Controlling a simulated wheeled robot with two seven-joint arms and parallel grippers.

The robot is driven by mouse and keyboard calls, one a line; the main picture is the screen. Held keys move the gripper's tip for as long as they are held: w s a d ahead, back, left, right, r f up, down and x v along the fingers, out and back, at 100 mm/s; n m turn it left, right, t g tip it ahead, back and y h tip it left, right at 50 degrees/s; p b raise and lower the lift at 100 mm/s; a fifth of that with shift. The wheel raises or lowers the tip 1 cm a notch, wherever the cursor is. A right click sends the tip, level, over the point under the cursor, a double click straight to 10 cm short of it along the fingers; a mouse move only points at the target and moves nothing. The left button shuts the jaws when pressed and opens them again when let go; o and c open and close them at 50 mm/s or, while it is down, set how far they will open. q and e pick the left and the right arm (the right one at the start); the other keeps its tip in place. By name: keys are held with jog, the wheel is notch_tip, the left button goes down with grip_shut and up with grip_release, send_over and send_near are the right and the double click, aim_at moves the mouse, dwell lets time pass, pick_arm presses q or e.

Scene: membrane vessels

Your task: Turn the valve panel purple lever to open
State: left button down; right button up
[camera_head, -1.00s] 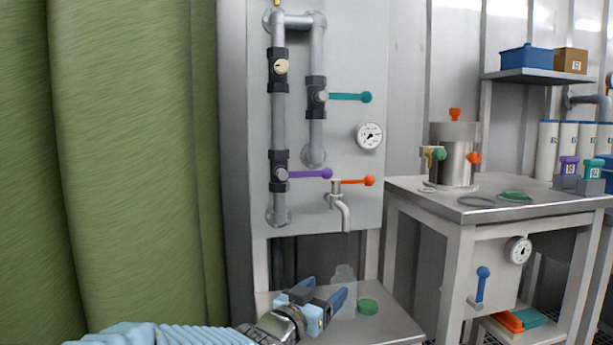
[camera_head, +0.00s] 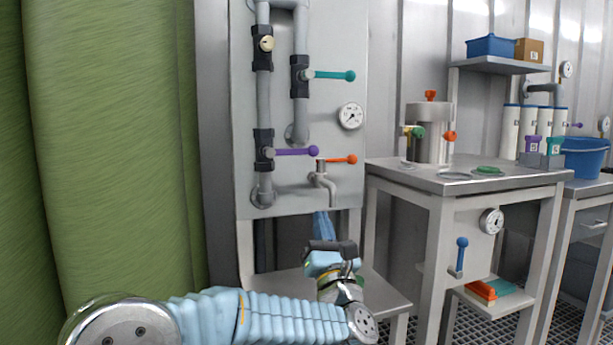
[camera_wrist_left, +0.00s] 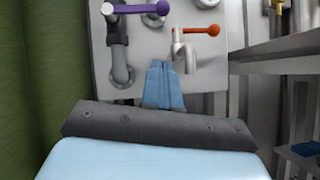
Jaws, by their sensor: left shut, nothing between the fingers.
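The purple lever (camera_head: 297,152) sticks out level to the right from a black valve body (camera_head: 264,151) on the grey valve panel (camera_head: 336,180). It also shows at the top of the left wrist view (camera_wrist_left: 138,8). My left gripper (camera_head: 322,224) is below the panel's lower edge, under the tap, pointing up. Its blue fingers (camera_wrist_left: 164,85) are closed together and empty, apart from the lever and below it. My right gripper is in no view.
An orange lever (camera_head: 340,160) sits on the tap (camera_head: 325,182), just right of the purple lever. A teal lever (camera_head: 331,75) and a gauge (camera_head: 351,116) are higher up. A small grey table (camera_head: 275,287) stands below; a green curtain (camera_head: 110,140) hangs left.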

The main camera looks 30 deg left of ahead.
aim_at(293, 152)
pick_arm(q)
jog(key=r+p+x, duration=0.1)
jog(key=x, duration=0.5)
jog(key=d+r+p+x, duration=0.1)
jog(key=p+x, duration=0.1)
jog(key=x, duration=0.4)
jog(key=shift+s+r, duration=0.2)
jog(key=shift+r, duration=0.25)
jog(key=shift+d+n, duration=0.1)
jog(key=shift+n, duration=0.2)
